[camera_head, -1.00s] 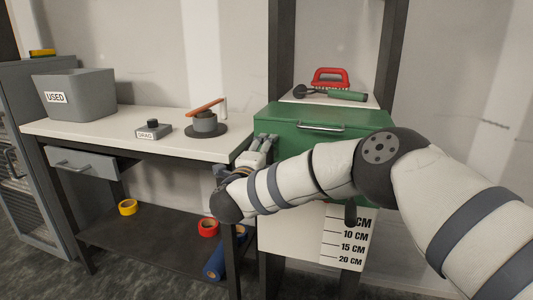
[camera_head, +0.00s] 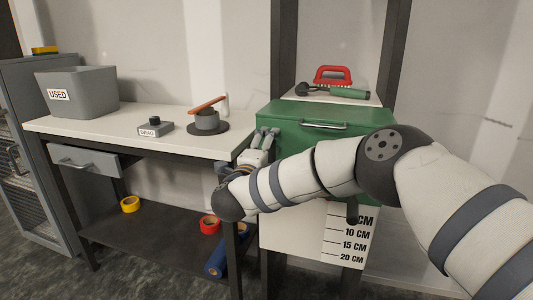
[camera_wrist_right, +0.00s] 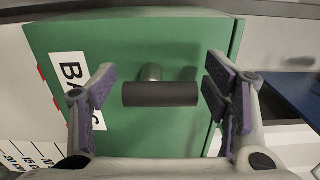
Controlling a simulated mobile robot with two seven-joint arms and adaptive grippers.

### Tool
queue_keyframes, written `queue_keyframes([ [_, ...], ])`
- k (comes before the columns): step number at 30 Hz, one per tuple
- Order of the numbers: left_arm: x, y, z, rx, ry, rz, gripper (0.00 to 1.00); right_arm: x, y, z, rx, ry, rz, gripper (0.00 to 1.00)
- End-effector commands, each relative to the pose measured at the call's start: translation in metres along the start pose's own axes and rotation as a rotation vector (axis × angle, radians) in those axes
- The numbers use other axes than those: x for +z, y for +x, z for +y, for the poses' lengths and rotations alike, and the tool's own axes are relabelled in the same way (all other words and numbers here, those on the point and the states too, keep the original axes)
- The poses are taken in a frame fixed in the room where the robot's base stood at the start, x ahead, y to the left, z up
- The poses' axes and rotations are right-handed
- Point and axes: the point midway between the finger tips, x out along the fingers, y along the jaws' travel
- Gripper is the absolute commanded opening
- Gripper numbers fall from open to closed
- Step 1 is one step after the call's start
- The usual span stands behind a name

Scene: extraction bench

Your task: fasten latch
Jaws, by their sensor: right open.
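A green box (camera_head: 305,132) with a metal front handle (camera_head: 323,126) stands right of the bench with its lid down. The right wrist view shows a green face of the box (camera_wrist_right: 130,38) with a dark cylindrical grip (camera_wrist_right: 160,94) on a short metal stem, likely the latch. My right gripper (camera_wrist_right: 158,92) is open, with one finger on each side of this grip and gaps at both ends. In the head view my right gripper (camera_head: 267,136) is by the box's left edge, and my arm covers much of the box front. My left gripper is out of view.
The white bench (camera_head: 100,125) holds a grey USED bin (camera_head: 95,95), a small DRAG box (camera_head: 152,130) and a round dark stand (camera_head: 207,128). A red-handled brush (camera_head: 332,76) and a green-handled tool (camera_head: 348,92) lie behind the box. A blue roll (camera_head: 217,264) sits below.

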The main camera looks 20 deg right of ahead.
Motion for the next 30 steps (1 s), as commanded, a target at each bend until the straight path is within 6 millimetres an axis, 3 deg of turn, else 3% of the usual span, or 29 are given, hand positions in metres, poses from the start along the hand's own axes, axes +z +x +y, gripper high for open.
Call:
queue_keyframes([
  [4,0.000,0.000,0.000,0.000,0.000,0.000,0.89,0.001,-0.026,0.000,0.003,-0.002,-0.006,0.70],
  [10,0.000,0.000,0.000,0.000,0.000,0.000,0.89,0.002,-0.081,0.000,0.001,-0.001,-0.006,0.70],
  [15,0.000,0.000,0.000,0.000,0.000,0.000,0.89,0.001,-0.111,0.000,0.001,0.000,-0.004,0.70],
  [26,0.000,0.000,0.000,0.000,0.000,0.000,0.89,0.000,-0.119,0.000,0.001,-0.001,-0.003,0.70],
  [28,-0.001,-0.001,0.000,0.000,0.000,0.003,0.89,0.002,-0.121,0.010,0.012,-0.040,-0.035,0.70],
  [30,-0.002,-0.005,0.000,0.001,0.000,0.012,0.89,0.006,-0.131,0.042,0.051,-0.164,-0.137,0.70],
])
